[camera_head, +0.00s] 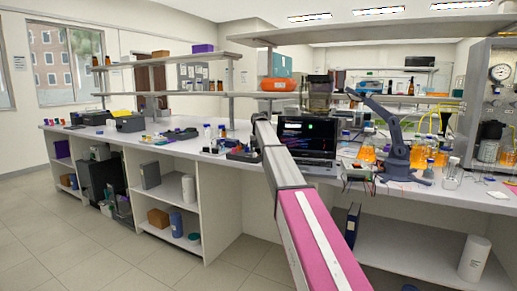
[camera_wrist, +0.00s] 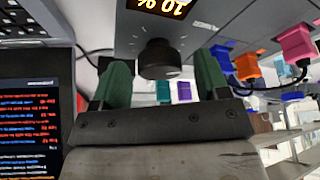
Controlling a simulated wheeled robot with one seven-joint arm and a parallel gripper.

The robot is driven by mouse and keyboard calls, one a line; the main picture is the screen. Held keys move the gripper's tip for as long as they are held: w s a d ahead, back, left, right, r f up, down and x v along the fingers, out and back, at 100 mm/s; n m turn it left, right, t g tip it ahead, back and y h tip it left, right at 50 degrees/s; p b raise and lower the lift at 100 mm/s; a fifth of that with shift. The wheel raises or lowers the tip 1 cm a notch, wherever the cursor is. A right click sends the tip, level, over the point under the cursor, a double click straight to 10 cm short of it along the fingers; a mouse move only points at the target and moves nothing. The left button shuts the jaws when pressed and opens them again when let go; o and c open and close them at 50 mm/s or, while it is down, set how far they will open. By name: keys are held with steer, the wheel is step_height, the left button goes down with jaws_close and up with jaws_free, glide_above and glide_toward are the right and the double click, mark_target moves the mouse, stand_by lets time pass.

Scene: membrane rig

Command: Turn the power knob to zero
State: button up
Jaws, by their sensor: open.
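The black round power knob (camera_wrist: 158,60) sticks out of a grey panel (camera_wrist: 200,30) at the top of the wrist view. An orange display (camera_wrist: 160,7) beside it appears upside down and seems to read 10 %. My gripper (camera_wrist: 163,62) is open, with one green finger on each side of the knob. The knob appears between the fingertips, with a visible gap on each side; I cannot tell how deep it sits between them.
Orange (camera_wrist: 247,65) and pink (camera_wrist: 296,42) connectors with cables plug in to the right of the knob. A laptop (camera_head: 308,135) stands on the bench (camera_head: 225,160) beside my arm. A blue-grey stand (camera_head: 395,150) and flasks of orange liquid (camera_head: 367,150) are further right.

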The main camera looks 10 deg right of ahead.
steer(key=shift+c, duration=0.3)
steer(key=c, duration=0.8)
steer(key=shift+n+y, duration=0.6)
steer(key=shift+n, duration=1)
steer(key=shift+c, duration=0.2)
steer(key=o, duration=0.9)
steer(key=v, duration=1)
steer(key=shift+s+r, duration=0.2)
steer(key=shift+r, duration=0.15)
